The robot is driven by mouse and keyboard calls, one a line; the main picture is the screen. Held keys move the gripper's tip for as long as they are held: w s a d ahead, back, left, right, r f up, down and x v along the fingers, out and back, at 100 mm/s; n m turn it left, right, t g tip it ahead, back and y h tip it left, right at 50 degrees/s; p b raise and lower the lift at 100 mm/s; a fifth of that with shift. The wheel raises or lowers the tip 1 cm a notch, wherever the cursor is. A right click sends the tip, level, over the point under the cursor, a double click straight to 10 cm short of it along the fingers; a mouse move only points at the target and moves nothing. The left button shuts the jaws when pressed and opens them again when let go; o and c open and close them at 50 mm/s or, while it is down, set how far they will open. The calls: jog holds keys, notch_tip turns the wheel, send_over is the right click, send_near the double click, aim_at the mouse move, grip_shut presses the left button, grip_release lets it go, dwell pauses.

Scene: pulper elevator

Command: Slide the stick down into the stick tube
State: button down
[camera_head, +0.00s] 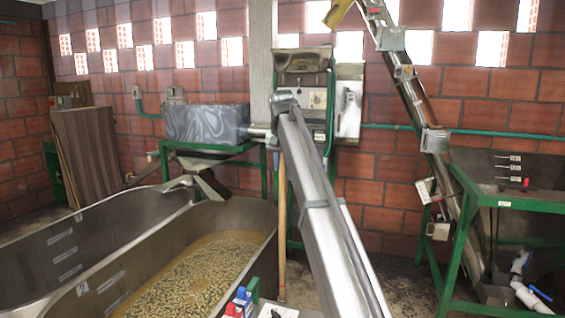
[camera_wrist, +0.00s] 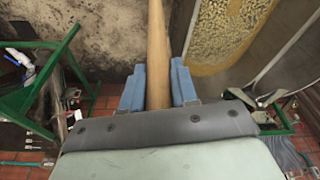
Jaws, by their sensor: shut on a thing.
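The stick (camera_head: 282,225) is a long, light-brown wooden rod. In the head view it stands nearly upright beside the right end of the near tank, with its lower end close to the floor. In the wrist view the stick (camera_wrist: 157,40) runs between the two blue fingers of my gripper (camera_wrist: 158,75). The fingers are shut on it. In the head view the gripper is not clearly seen, and the stick's upper end is hidden near the long silver limb. I cannot make out the stick tube in either view.
A steel tank (camera_head: 262,213) with beans in liquid lies left of the stick. A silver box (camera_head: 207,123) on a green frame stands behind it. A sloping elevator (camera_head: 418,105) and a green-framed table (camera_head: 520,198) are at the right. Bare floor (camera_wrist: 100,40) shows beside the stick.

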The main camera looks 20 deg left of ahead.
aim_at(282, 155)
jog(key=shift+s+d+f+x, duration=0.1)
jog(key=shift+s+x, duration=0.25)
jog(key=shift+x, duration=1.25)
jog(key=shift+s+d+f+x, duration=0.1)
jog(key=shift+s+x, duration=0.2)
jog(key=shift+x, duration=1.3)
jog(key=shift+s+d+f+x, duration=0.15)
jog(key=shift+s+x, duration=0.2)
jog(key=shift+x, duration=1.3)
jog(key=c, duration=0.8)
grip_release()
jog(key=shift+r, duration=0.15)
jog(key=shift+r, duration=0.1)
jog(key=v, duration=1.3)
jog(key=shift+s+r, duration=0.2)
jog(key=shift+r, duration=0.1)
jog(key=shift+f, duration=0.1)
